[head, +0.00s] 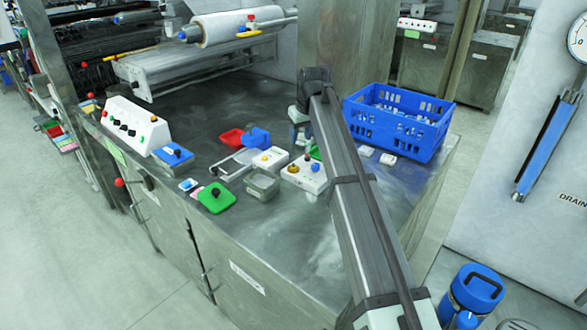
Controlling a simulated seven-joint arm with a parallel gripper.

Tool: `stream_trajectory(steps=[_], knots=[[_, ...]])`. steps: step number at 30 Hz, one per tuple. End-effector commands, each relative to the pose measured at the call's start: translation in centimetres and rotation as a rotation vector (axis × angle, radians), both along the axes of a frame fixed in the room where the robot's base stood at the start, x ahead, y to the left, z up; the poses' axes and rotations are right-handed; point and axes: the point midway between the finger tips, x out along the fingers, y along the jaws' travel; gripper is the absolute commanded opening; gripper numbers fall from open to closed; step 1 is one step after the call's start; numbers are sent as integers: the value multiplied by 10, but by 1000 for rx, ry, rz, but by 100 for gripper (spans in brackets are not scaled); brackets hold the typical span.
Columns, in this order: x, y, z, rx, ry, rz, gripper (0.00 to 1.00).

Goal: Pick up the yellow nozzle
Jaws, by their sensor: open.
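No piece is clearly recognisable as a yellow nozzle at this size. Small yellow knobs also sit on white boxes on the steel bench. My gripper (299,136) points down over the bench, at the far end of my arm, left of the blue crate. It is open, and I see nothing held in it. My arm crosses the right part of the bench and hides some of its surface.
The blue crate (392,137) holds small pale pieces.

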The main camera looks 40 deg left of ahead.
Motion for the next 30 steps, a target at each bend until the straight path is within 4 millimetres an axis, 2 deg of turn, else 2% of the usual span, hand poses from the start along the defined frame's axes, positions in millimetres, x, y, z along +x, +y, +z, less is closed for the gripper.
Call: stream_trajectory(steps=[5,15,25,30], knots=[[1,4,-16,-2,1,1,46],[8,19,-68,-1,2,-1,46],[11,27,-87,-1,1,-2,46],[15,36,-105,-2,1,-2,46]])
